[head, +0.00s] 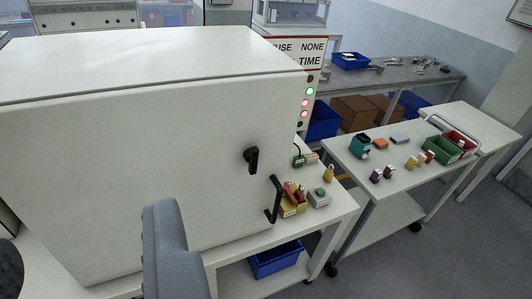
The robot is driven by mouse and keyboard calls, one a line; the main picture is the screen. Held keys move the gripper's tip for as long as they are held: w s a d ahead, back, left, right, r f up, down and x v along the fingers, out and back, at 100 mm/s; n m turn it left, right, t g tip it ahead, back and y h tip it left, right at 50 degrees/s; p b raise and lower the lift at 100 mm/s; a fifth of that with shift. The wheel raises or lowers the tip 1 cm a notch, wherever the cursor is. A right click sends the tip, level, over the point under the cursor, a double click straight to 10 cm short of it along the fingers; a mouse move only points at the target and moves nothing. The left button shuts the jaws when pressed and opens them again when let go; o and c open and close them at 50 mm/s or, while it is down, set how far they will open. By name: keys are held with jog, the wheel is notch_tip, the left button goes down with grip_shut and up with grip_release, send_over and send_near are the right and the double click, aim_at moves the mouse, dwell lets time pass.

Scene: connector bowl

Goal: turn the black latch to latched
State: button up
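The black latch (252,160) is a small knob with a short lever on the front of a large white cabinet (110,170), toward its right edge. The lever appears roughly upright. A black bar handle (274,200) is lower and to the right of it. A grey, rounded part, likely one finger of my gripper (172,250), rises from the bottom edge in front of the cabinet. It is left of and below the latch, apart from it. The other finger is not clearly seen; a dark rounded piece shows at the lower left edge. Nothing held shows.
Padlocks and small boxes (319,198) lie on the bench right of the cabinet. A white cart (385,180) holds small coloured blocks, a green bin (449,148) and a red bin (459,141). A blue bin (276,260) sits below the bench. Grey floor is clear at lower right.

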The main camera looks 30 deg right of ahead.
jog(key=w+d+r+n+t+h, duration=0.3)
jog(key=w+d+r+n+h, duration=0.3)
jog(key=d+r+h, duration=0.25)
jog(key=w+d+f+n+t+y+p, duration=0.25)
jog(key=w+n, duration=0.65)
jog(key=n, duration=0.5)
jog(key=w+d+f+n+g+y, duration=0.1)
jog(key=w+d+f+n+y, duration=0.2)
jog(key=w+f+n, duration=0.25)
jog(key=n+g+y, duration=0.4)
jog(key=n+g, duration=0.3)
jog(key=n, duration=0.4)
send_near(256, 160)
jog(key=shift+a+p+x, duration=0.2)
jog(key=shift+p+x, duration=2.1)
jog(key=shift+x, duration=1.7)
jog(key=shift+w+d+f+t+p, duration=0.1)
jog(key=shift+w+f+t+p, duration=0.2)
jog(key=shift+w, duration=0.35)
